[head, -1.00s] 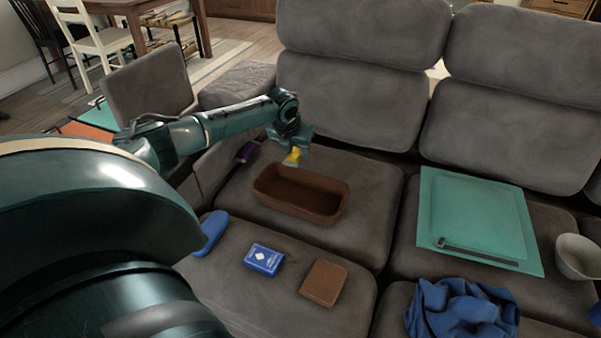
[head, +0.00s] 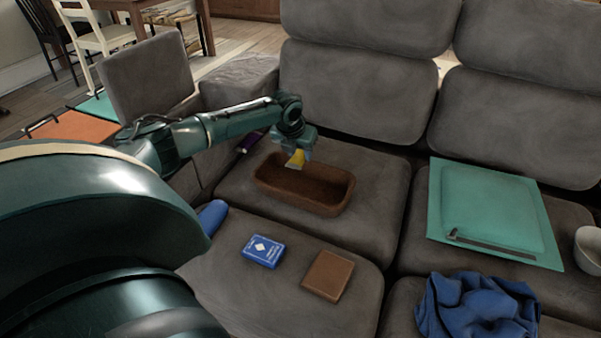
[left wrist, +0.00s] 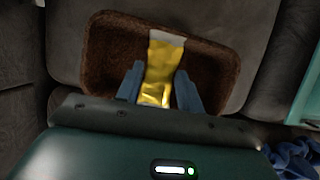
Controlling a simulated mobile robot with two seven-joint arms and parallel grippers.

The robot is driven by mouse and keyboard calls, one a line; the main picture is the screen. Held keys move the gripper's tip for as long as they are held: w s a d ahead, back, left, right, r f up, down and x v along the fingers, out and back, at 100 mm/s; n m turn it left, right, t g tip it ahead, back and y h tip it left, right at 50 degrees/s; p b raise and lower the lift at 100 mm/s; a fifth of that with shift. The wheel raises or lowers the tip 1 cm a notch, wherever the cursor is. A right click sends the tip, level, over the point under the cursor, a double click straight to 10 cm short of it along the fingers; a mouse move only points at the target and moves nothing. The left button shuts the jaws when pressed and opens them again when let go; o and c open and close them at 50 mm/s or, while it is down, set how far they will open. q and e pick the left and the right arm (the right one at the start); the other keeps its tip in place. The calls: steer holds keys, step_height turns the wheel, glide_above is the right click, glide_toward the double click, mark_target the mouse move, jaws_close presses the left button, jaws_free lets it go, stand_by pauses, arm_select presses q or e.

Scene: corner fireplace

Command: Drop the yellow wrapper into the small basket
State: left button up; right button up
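The yellow wrapper (head: 296,159) is held between the fingers of my left gripper (head: 299,153). In the left wrist view the wrapper (left wrist: 162,68), shiny with a pale end, sits between the two blue-grey fingers (left wrist: 160,88). The small basket (head: 325,203) is brown and rectangular and stands on the left sofa seat. My left gripper is above the basket's back left part; in the left wrist view the basket (left wrist: 104,27) lies below the wrapper. The basket's inside looks empty. My right gripper is not in view.
A blue card box (head: 263,251) and a brown notebook (head: 327,276) lie in front of the basket. A blue object (head: 212,215) and a purple item (head: 250,141) lie to its left. A teal folder (head: 490,215), blue cloth (head: 478,308) and white bowl (head: 588,248) are right.

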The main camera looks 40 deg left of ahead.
arm_select(q)
steer(key=o, duration=0.5)
steer(key=p+v, duration=0.4)
steer(key=v, duration=0.9)
steer(key=shift+s+r, duration=0.1)
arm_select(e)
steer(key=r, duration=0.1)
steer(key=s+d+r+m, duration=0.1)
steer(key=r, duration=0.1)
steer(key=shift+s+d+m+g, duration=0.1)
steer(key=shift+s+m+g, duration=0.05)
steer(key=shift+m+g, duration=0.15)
